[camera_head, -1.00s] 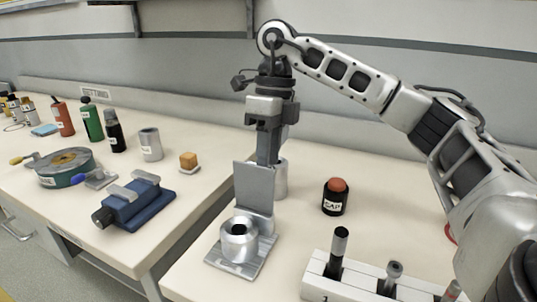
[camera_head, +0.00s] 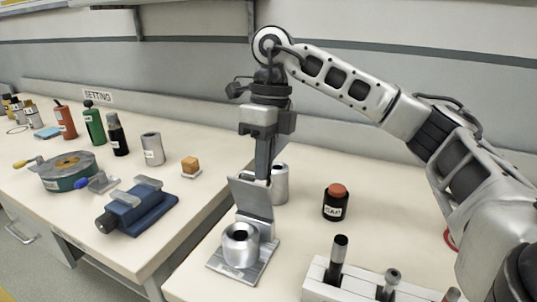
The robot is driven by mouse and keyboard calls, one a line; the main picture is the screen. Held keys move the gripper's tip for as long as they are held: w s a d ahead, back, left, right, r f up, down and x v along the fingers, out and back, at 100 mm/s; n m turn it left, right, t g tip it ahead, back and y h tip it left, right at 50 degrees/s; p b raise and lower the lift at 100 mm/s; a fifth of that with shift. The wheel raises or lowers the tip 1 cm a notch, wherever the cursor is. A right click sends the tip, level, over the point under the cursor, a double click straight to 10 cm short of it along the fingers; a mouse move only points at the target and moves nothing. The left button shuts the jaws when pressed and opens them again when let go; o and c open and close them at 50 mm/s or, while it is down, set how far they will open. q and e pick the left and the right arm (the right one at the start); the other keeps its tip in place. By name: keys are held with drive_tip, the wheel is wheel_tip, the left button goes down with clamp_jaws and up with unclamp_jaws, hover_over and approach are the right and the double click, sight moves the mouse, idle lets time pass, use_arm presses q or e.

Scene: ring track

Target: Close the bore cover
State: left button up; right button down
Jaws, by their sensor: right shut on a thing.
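The bore cover (camera_head: 251,197) is a flat grey hinged plate. My right gripper (camera_head: 264,178) points down at the top edge of the cover. Its fingers are shut, and their tips are partly hidden behind the plate, so what lies between them is hard to see. My left gripper is not in view.
A silver cylinder (camera_head: 280,184) stands just behind the cover. A black jar with a red top (camera_head: 336,202) is to the right. A white tool rack (camera_head: 317,284) is in front. A blue vise (camera_head: 138,210) and several bottles stand on the left bench.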

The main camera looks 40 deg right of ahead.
sight(253, 184)
drive_tip(key=shift+s+a+p, duration=0.15)
drive_tip(key=shift+s+a, duration=0.15)
drive_tip(key=shift+a, duration=0.25)
drive_tip(key=shift+s+a+p, duration=0.15)
drive_tip(key=shift+s+a, duration=0.1)
drive_tip(key=shift+a, duration=0.25)
drive_tip(key=shift+s+a+f, duration=0.1)
drive_tip(key=shift+s+a, duration=0.15)
drive_tip(key=shift+a, duration=0.2)
drive_tip(key=shift+s+a, duration=0.2)
drive_tip(key=shift+a, duration=0.25)
